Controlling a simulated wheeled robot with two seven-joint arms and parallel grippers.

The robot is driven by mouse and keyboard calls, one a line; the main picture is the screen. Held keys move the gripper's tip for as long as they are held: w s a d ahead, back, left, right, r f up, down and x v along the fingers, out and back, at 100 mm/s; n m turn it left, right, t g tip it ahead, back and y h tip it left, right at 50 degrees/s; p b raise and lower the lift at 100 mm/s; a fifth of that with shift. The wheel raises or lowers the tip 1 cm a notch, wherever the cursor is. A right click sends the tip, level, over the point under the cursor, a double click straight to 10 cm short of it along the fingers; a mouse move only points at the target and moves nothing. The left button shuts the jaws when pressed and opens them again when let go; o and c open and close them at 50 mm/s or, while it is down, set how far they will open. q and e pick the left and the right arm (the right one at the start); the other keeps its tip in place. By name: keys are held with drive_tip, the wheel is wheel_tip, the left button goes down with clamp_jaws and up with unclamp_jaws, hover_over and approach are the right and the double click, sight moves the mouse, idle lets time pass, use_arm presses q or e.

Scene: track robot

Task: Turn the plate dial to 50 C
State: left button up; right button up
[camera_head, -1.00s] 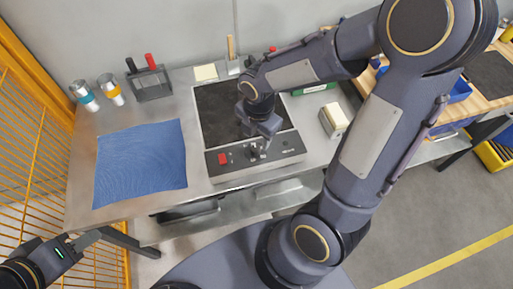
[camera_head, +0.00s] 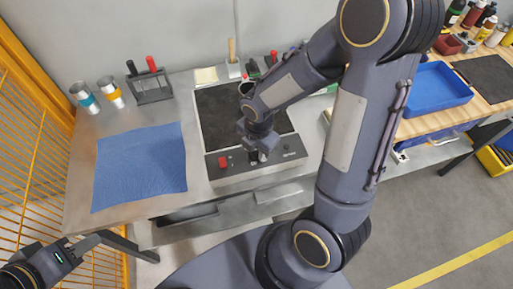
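The hot plate has a dark square top (camera_head: 215,115) and a grey front panel (camera_head: 236,177) on the steel bench. A red switch (camera_head: 222,162) sits at the panel's left, and small dark markings show at its right. My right gripper (camera_head: 257,158) points down at the middle of the panel, where a small dark dial part shows between or beside its fingers. The gripper hides most of the dial, so its setting cannot be read, and whether the fingers grip it is unclear. My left gripper (camera_head: 92,241) is at the lower left, away from the bench top, its finger opening unclear.
A blue cloth (camera_head: 140,167) lies left of the plate. Two cups (camera_head: 110,90) and a dark rack (camera_head: 150,87) stand behind it. A blue tray (camera_head: 436,88) is on the wooden bench at right. A yellow mesh fence (camera_head: 35,150) bounds the left.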

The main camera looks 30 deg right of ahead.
drive_tip(key=shift+c, duration=0.7)
